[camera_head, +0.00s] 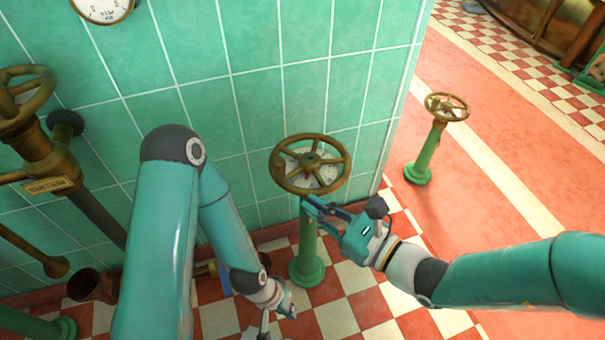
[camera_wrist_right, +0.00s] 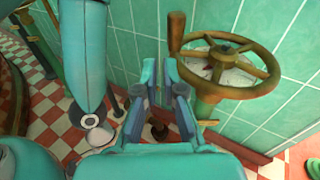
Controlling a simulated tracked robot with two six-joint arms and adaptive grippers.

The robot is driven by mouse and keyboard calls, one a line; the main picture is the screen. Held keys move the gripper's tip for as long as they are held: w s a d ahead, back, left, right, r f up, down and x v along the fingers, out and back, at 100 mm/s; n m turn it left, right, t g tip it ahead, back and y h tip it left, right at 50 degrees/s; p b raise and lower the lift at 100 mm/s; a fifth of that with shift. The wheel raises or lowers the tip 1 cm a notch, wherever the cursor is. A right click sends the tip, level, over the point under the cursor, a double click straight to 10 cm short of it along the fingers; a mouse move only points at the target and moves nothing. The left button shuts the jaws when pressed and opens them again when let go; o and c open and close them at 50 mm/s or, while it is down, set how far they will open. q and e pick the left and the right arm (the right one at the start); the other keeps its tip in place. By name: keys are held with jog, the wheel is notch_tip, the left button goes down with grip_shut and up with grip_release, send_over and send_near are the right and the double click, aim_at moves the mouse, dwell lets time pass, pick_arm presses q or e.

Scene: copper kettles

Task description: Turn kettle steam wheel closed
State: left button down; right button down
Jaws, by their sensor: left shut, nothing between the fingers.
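The brass steam wheel (camera_head: 311,164) has spokes and a pale dial under it. It stands on a green pedestal (camera_head: 306,256) beside the tiled wall. In the right wrist view the wheel (camera_wrist_right: 226,68) is right of the fingers, with an upright handle (camera_wrist_right: 176,34) on its rim. My right gripper (camera_head: 311,205) is at the wheel's near lower edge in the head view. Its fingers (camera_wrist_right: 160,72) show a narrow gap with nothing held between them; contact with the rim cannot be told. My left gripper (camera_head: 272,327) is low, below the wheel, shut and partly cut off by the frame.
A second brass wheel (camera_head: 446,106) on a green post stands farther right on the red floor. Brass pipework with a valve wheel (camera_head: 22,98) is at the left wall. A gauge (camera_head: 103,8) hangs above. Checkered floor (camera_head: 345,318) lies around the pedestal.

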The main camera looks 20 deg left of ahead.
jog(key=s+d+r+n+g+h+p, duration=0.2)
jog(key=s+d+n+g+h+p, duration=0.9)
jog(key=p, duration=1.2)
jog(key=d+r+n+t+p, duration=0.5)
jog(key=d+r+n+p, duration=0.3)
jog(key=p, duration=1.2)
jog(key=d+r, duration=0.1)
jog(key=d, duration=0.2)
jog(key=shift+w+r+n+t+h+p, duration=0.3)
jog(key=shift+w+n+h+p, duration=0.1)
